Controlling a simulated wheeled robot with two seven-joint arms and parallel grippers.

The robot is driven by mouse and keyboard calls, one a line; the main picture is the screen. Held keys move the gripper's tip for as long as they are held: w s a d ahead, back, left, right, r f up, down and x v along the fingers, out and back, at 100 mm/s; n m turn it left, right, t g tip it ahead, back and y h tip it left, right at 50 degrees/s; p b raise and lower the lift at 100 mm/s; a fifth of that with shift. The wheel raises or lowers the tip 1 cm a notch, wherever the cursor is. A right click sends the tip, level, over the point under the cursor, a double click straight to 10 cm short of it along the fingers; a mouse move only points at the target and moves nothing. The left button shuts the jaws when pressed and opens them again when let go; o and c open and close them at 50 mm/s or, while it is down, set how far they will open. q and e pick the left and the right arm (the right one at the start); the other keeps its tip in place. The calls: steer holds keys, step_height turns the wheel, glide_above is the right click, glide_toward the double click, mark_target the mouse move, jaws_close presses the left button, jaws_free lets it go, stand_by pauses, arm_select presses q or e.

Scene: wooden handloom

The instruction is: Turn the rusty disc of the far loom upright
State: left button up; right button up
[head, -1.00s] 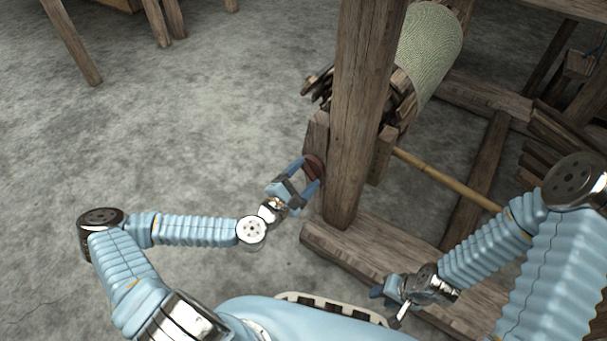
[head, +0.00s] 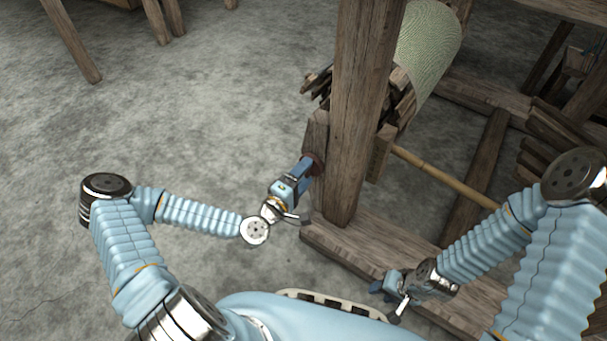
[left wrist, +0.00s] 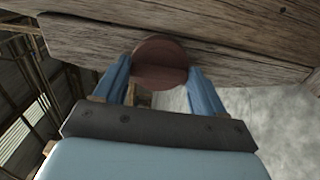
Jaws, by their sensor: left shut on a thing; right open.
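The rusty disc (left wrist: 160,62) is a reddish-brown round piece on the loom's wooden post, seen in the left wrist view between my two blue fingers. A line or edge runs across its face, roughly level in that view. In the head view only a small edge of the disc (head: 317,163) shows; my gripper hides the rest. My left gripper (head: 306,167) is shut on the disc at the post's left side; it also shows in the left wrist view (left wrist: 159,76). My right gripper (head: 384,288) is open and empty, low over the loom's base beam.
The loom's thick upright post (head: 358,110) stands just right of my left gripper. A base beam (head: 365,255) runs along the floor below it. A roll of pale green cloth (head: 430,45) and a thin pole (head: 445,178) lie behind. Grey floor at left is free.

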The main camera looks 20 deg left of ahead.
arm_select(q)
steer(key=shift+f, duration=0.1)
stand_by(0.4)
steer(key=o, duration=1)
steer(key=shift+o, duration=0.2)
